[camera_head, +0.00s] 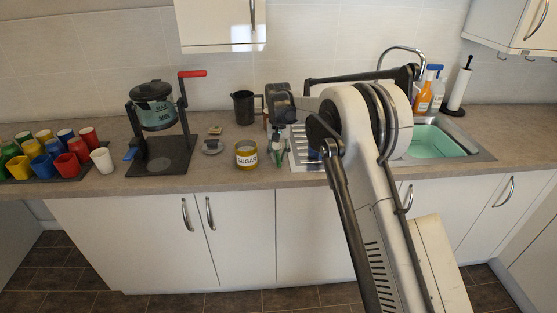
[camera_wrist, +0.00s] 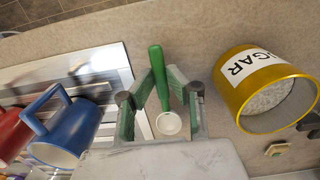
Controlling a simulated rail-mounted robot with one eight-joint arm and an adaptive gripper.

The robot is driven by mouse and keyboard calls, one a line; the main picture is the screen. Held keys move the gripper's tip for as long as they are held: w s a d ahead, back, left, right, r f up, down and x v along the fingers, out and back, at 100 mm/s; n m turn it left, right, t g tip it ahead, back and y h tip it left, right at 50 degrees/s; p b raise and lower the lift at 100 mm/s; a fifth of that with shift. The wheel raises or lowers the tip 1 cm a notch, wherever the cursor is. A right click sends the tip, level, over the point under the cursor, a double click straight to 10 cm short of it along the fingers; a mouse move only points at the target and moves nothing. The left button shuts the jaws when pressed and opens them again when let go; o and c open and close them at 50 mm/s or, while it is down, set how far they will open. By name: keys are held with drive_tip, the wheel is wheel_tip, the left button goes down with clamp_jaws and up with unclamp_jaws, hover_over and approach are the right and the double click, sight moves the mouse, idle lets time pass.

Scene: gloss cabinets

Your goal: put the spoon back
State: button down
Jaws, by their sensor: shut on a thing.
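The spoon (camera_wrist: 156,62) has a green handle and a small white bowl. In the wrist view its handle lies between the two fingers of my gripper (camera_wrist: 160,80), which is shut on it. The bowl (camera_wrist: 169,123) is nearer the camera, between the finger linkages.
A metal drainer (camera_wrist: 100,72) with a blue mug (camera_wrist: 68,128) and a red mug (camera_wrist: 10,133) is left in the wrist view. The head view shows a dispenser stand (camera_head: 160,158), coloured cups, a dark jug (camera_head: 243,107) and a sink (camera_head: 436,142). My arm hides part of the drainer.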

drive_tip(key=shift+f, duration=0.95)
drive_tip(key=shift+f, duration=0.2)
drive_tip(key=c, duration=1.7)
unclamp_jaws()
drive_tip(key=shift+r, duration=0.15)
